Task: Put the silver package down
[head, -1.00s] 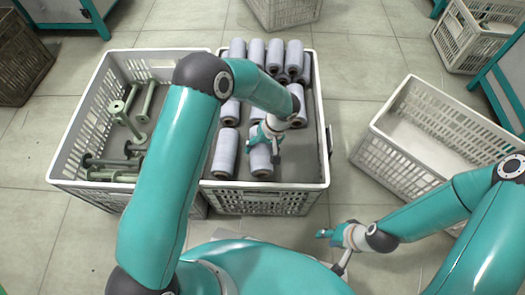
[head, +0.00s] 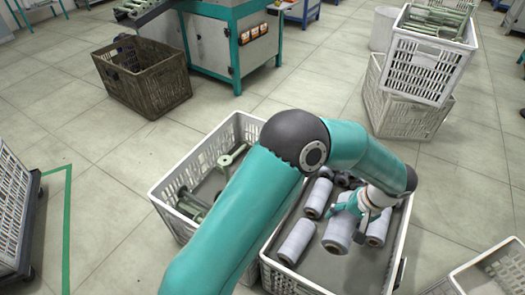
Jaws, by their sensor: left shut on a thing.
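The silver package (head: 338,236) is a grey, cylindrical wound bobbin with a dark core end. My left gripper (head: 352,213) is shut on it near its upper end, over the right-hand white crate (head: 312,284). The package is tilted, with its core end toward the lower left. I cannot tell whether it touches the crate floor. Other similar packages (head: 297,241) lie in the same crate, close around the held one. My left arm hides part of this crate and the crate beside it. My right gripper is not in view.
A white crate with green empty bobbins (head: 233,157) adjoins on the left. A brown crate (head: 145,82) stands behind it beside a teal-grey machine (head: 238,45). Stacked white crates (head: 425,70) stand at the back right. Bare floor shows in the crate's lower right part.

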